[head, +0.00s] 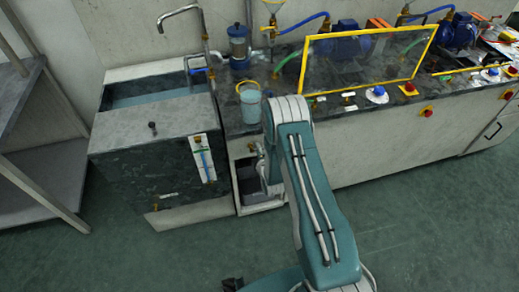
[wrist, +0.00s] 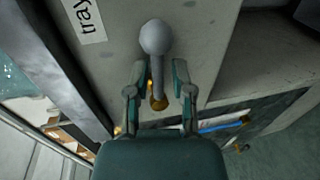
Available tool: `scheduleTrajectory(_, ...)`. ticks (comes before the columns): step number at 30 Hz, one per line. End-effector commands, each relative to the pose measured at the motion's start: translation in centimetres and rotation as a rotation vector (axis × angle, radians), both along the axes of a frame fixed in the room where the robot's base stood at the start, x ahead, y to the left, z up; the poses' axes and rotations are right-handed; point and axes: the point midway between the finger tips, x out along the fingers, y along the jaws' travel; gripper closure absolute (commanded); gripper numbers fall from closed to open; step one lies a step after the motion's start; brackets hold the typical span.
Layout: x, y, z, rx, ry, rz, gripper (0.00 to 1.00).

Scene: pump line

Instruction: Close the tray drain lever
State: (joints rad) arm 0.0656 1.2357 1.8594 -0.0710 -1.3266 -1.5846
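In the wrist view, a lever (wrist: 156,68) with a grey rounded knob and a straight grey shaft stands out over a pale panel. A brass fitting (wrist: 159,103) is at its lower end. A white label (wrist: 84,18) reading "tray" is on the panel at the upper left. My gripper (wrist: 159,72) is open, with one finger on each side of the lever's shaft. The shaft lies between the fingers; small gaps seem to show on both sides, and whether either finger touches it is hard to tell.
In the head view, a tank (head: 150,165) with a level gauge (head: 204,158) stands at the left. A clear beaker (head: 250,104) stands on the bench. A yellow-framed clear guard (head: 366,60) shields pumps. Green floor is open in front.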

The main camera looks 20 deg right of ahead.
Motion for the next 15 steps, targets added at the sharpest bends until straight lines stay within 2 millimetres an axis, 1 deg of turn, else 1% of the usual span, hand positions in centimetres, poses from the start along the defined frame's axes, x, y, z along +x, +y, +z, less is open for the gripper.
scheduleTrajectory(11, -0.2, -0.2, 0.1, 0.002, -0.001, -0.006, 0.51)
scheduleTrajectory(15, -1.4, -0.2, 0.3, 0.002, 0.001, -0.006, 0.51)
